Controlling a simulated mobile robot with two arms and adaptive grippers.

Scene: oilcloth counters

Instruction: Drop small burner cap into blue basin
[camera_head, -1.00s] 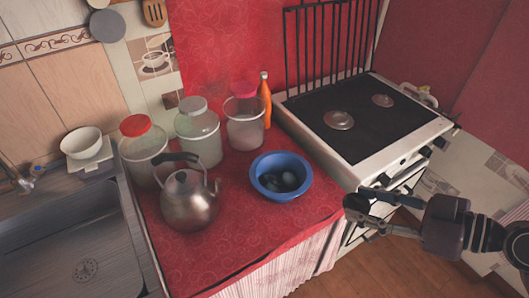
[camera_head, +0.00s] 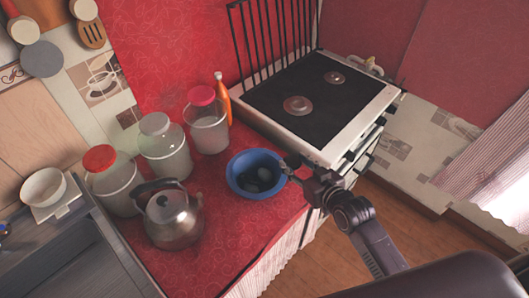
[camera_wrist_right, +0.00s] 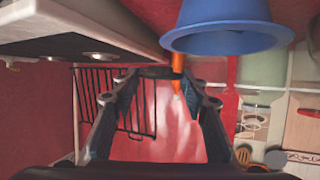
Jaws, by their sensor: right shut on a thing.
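The blue basin (camera_head: 235,178) stands on the red oilcloth counter and holds dark rounded things. My right gripper (camera_head: 290,165) is at the basin's right rim, at about the gap between counter and stove. In the right wrist view, my right gripper (camera_wrist_right: 160,76) has its fingers apart around a thin dark thing seen edge-on, which looks like the small burner cap (camera_wrist_right: 161,72). The blue basin (camera_wrist_right: 225,38) shows above and right of the fingertips in that view. The held cap is hard to make out in the head view. My left gripper is not in view.
The stove (camera_head: 315,98) with two burners and a black rack stands behind the gripper. A kettle (camera_head: 174,220), several lidded jars and an orange bottle (camera_head: 222,98) stand left of and behind the basin. A sink lies at the far left.

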